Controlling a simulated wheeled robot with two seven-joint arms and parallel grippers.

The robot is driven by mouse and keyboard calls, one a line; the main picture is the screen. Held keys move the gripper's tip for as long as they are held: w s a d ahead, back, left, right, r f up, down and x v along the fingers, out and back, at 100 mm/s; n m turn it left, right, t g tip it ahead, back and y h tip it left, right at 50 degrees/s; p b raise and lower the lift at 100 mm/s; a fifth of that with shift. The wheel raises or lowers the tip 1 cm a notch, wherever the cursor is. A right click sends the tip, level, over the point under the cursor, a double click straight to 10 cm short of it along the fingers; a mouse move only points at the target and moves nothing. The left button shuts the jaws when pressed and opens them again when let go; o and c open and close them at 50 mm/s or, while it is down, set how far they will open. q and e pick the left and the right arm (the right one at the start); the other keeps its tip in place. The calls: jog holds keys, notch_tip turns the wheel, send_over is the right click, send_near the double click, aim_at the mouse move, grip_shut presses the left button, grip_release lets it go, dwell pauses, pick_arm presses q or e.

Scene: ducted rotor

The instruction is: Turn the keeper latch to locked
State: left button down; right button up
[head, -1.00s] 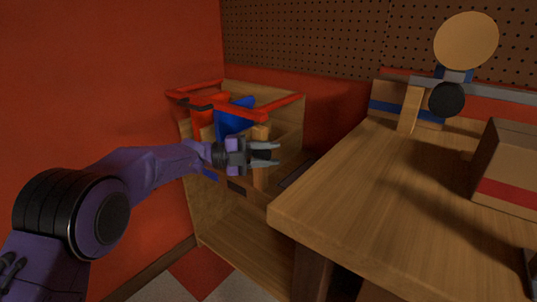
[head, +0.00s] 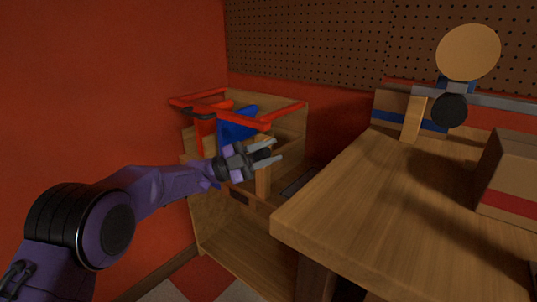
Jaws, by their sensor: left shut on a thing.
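My left gripper (head: 272,152) is in front of the open wooden cabinet (head: 287,122) at the left of the table. Its two grey fingers point right and are tilted. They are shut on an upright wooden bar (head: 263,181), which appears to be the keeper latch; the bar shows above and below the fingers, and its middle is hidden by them. I cannot read the latch's marked position. My right gripper is not in view.
Red rails (head: 284,113) and a blue panel (head: 238,127) are at the top of the cabinet, close to my gripper. A wooden table (head: 370,215) stands at the right, with a cardboard box (head: 509,165) on it. A pegboard (head: 310,40) covers the back wall.

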pick_arm(q)
jog(key=c, duration=0.8)
grip_release()
jog(key=shift+c, duration=0.2)
jog(key=shift+a, duration=0.1)
jog(key=v, duration=1)
jog(key=shift+a, duration=0.25)
